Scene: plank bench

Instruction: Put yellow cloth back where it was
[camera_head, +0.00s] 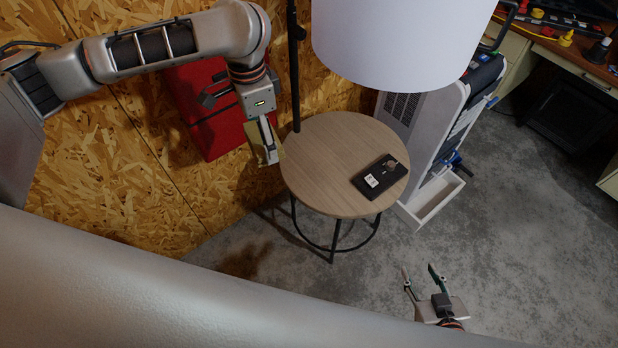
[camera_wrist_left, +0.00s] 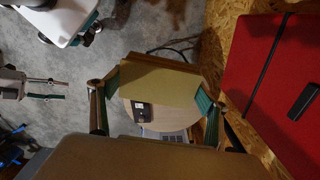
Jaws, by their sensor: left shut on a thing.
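The yellow cloth (camera_wrist_left: 155,82) looks like a flat, stiff tan-yellow piece between the green fingertips of my left gripper (camera_wrist_left: 160,90) in the left wrist view. In the head view my left gripper (camera_head: 268,148) is shut on it, and only a thin strip of the cloth (camera_head: 279,143) shows beside the fingers. They are at the left edge of the round wooden table (camera_head: 318,165); I cannot tell whether the cloth touches it. My right gripper (camera_head: 420,283) is open and empty, low over the floor at the front right of the table.
A dark flat device (camera_head: 376,180) with a white label lies on the table's right side. A large white lampshade (camera_head: 400,45) hangs over the back of the table, with a black pole (camera_head: 294,70) behind. A red cabinet (camera_head: 205,110) is by the chipboard wall. A white cart (camera_head: 440,120) stands right.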

